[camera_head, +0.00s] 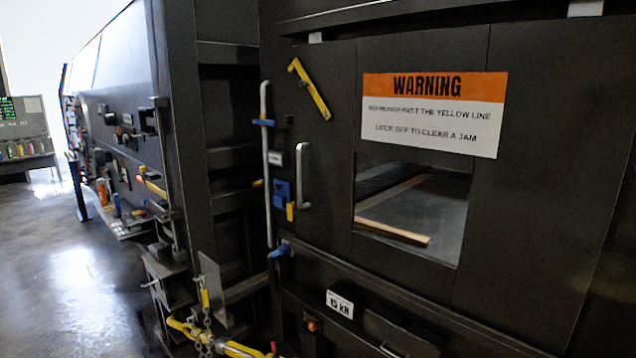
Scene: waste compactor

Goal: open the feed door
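The feed door (330,215) is a large dark panel on the front of the machine, and it looks shut. A pale upright pull handle (304,175) is on its left part. A long light-grey vertical rod (266,190) with blue pieces runs along the door's left edge. A slanted yellow lever (310,90) sits near the top left of the door. A blue lever (279,250) is at the rod's lower end. A blue plate with a yellow tab (285,194) sits between rod and handle. My gripper is not in view.
The door carries a warning sign (433,115) above a window (413,210). Below left are a yellow bar (238,348) and a hanging chain (207,325). A grey plate (213,285) juts out there. Open floor (75,285) lies on the left.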

